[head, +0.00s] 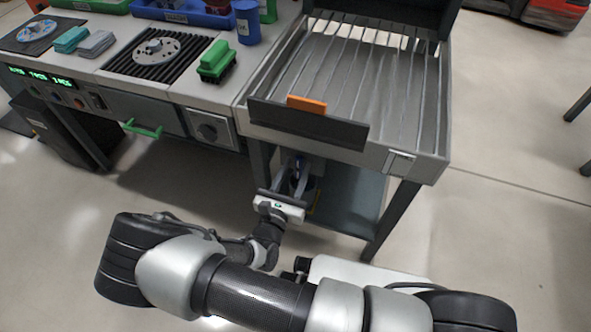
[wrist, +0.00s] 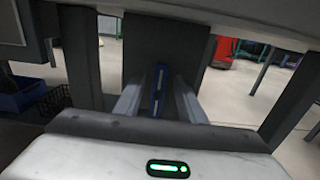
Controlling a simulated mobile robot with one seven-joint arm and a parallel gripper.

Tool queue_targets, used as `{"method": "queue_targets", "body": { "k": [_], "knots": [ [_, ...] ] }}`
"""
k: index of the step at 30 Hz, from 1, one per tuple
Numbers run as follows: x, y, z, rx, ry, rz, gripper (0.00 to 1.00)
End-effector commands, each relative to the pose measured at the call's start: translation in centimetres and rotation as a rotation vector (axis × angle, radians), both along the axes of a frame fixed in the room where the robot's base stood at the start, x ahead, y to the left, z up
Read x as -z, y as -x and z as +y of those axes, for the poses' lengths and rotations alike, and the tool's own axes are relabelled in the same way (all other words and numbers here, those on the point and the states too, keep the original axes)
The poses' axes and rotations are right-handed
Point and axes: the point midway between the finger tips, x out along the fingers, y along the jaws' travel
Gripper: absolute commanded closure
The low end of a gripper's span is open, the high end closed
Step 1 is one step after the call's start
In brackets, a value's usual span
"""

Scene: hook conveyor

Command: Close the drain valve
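My gripper (head: 292,172) reaches under the front of the grated wash station. It is open in the wrist view (wrist: 159,88), with one pale finger on each side of a narrow upright blue piece (wrist: 158,82). The blue piece looks like the drain valve's handle. It stands in front of a dark vertical panel or pipe, and gaps show between it and both fingers. I cannot tell how deep it sits between the fingertips. In the head view the valve is mostly hidden by the station's front edge and my gripper.
The station's grated basin (head: 350,85) has a dark front plate with an orange tab (head: 306,104). Its legs and lower shelf (head: 350,200) are close around my gripper.

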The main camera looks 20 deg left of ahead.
Motion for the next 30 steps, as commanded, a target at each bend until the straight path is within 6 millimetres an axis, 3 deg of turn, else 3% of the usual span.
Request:
{"method": "queue_targets", "body": {
  "k": [4,9,11,22,30],
  "knots": [
    [-0.01,0.01,0.0,0.0,0.0,0.0,0.64],
    [-0.01,0.03,0.01,0.0,0.0,0.0,0.93],
    [-0.01,0.03,0.01,0.0,0.0,0.0,1.0],
    [-0.15,0.05,-0.15,0.0,-0.053,-0.004,1.0],
    [-0.2,0.09,-0.63,0.001,-0.232,-0.017,1.0]
  ]
}}
